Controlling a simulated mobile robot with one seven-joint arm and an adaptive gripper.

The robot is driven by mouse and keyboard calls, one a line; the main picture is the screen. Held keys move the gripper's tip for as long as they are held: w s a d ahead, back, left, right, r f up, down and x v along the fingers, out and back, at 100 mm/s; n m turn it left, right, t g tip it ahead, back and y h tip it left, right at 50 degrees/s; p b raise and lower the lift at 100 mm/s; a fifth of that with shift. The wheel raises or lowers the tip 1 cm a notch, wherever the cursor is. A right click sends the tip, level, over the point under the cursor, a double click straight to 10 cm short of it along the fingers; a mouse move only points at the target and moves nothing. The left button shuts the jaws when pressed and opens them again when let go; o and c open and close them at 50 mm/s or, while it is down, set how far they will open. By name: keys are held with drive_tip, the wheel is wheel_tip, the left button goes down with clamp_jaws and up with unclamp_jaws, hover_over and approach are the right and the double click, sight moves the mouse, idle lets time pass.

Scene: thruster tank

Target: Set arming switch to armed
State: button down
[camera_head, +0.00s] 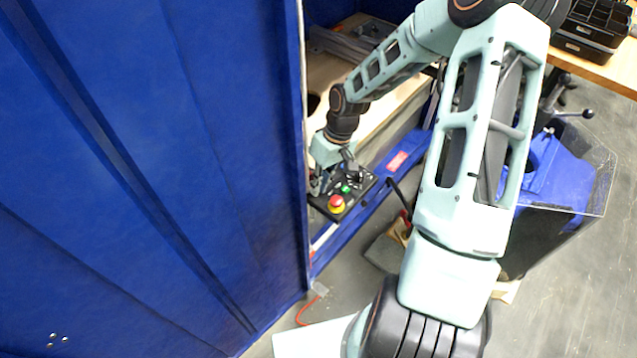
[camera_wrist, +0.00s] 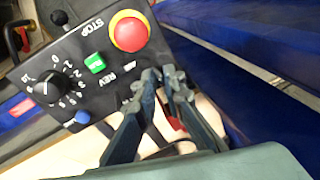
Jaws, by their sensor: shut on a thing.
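The black control panel (camera_head: 354,209) is low beside the blue cabinet wall, and it fills the upper left of the wrist view (camera_wrist: 70,60). My gripper (camera_head: 318,188) is at the panel's left side in the head view. In the wrist view its fingertips (camera_wrist: 164,76) are close together at the panel edge, near the REV label. They are shut on a small part there, which I take to be the arming switch. The fingers hide it, so its position cannot be read.
A red stop button (camera_wrist: 130,33) with a yellow ring sits close to the fingertips. A tall blue wall (camera_head: 150,170) stands close left of my gripper.

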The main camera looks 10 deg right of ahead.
drive_tip(key=t+y, duration=0.1)
drive_tip(key=s+t+y+p, duration=0.1)
drive_tip(key=shift+d+t, duration=0.3)
drive_tip(key=shift+d, duration=0.05)
drive_tip(key=shift+s+d+f+n+t+y, duration=0.1)
drive_tip(key=shift+s+d+n+t+y, duration=0.1)
drive_tip(key=shift+t+y, duration=0.4)
drive_tip(key=shift+s+d+f+n+t+y, duration=0.1)
drive_tip(key=shift+s+t+y, duration=0.1)
drive_tip(key=shift+t+y, duration=0.35)
drive_tip(key=shift+t, duration=0.25)
drive_tip(key=shift+s, duration=0.1)
drive_tip(key=c, duration=2.1)
unclamp_jaws()
